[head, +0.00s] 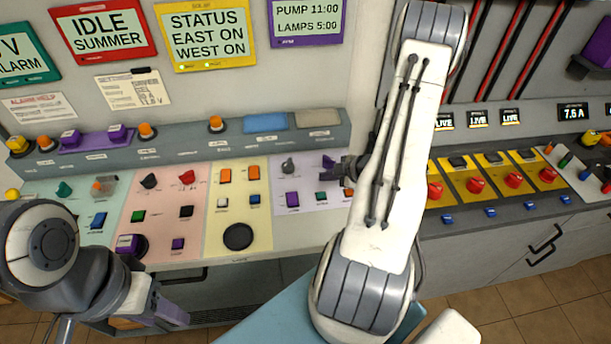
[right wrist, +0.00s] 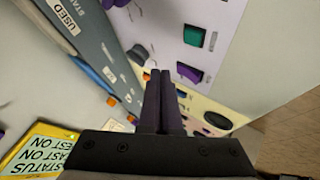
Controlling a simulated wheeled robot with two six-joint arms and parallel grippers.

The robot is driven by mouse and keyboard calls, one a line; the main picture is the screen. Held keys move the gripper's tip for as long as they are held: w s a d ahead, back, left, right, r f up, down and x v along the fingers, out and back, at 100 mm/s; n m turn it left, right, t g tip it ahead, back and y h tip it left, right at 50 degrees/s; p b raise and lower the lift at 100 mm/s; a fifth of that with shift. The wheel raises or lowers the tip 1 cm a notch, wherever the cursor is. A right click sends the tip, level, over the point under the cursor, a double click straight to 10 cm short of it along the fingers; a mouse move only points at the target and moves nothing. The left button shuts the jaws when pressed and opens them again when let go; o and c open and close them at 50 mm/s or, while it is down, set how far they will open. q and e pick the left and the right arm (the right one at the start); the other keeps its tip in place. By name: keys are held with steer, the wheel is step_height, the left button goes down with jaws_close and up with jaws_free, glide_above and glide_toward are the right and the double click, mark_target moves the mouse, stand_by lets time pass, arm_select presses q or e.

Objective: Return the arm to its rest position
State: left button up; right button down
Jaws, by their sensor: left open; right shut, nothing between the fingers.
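My right arm (head: 400,150) is raised across the middle of the head view, white with grey joints, in front of the control panel (head: 140,245). My right gripper (head: 340,170) points left over the lilac section of the panel, partly hidden by the arm. In the right wrist view, the right gripper's dark fingers (right wrist: 165,75) are together with nothing between them. Whether they touch the panel I cannot tell. My left gripper (head: 158,312) is low at the left, below the panel's front edge, open and empty.
The panel carries several switches, knobs and buttons, including a black round button (head: 238,236). A raised ledge (head: 180,148) runs behind them. Red knobs (head: 475,184) on yellow plates lie right of my arm. Tiled floor (head: 540,325) shows at the lower right.

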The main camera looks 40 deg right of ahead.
steer(key=shift+w, duration=0.1)
steer(key=w+a+r+m+g+h+b, duration=0.1)
steer(key=w+a+r+g+h+b, duration=0.2)
steer(key=a, duration=0.6)
steer(key=w+a+r+m+g, duration=0.1)
steer(key=w+a+r, duration=0.1)
steer(key=a+r, duration=0.55)
steer(key=s+a+r+m+g+y+b, duration=0.1)
steer(key=s+a+r+g, duration=0.1)
steer(key=s+a, duration=0.8)
steer(key=s+a+r+m+g+y+b, duration=0.1)
steer(key=s+a+g+b, duration=0.1)
steer(key=s+a, duration=0.9)
steer(key=shift+s+r+g, duration=0.35)
steer(key=shift+s+g, duration=0.15)
steer(key=shift+s, duration=0.55)
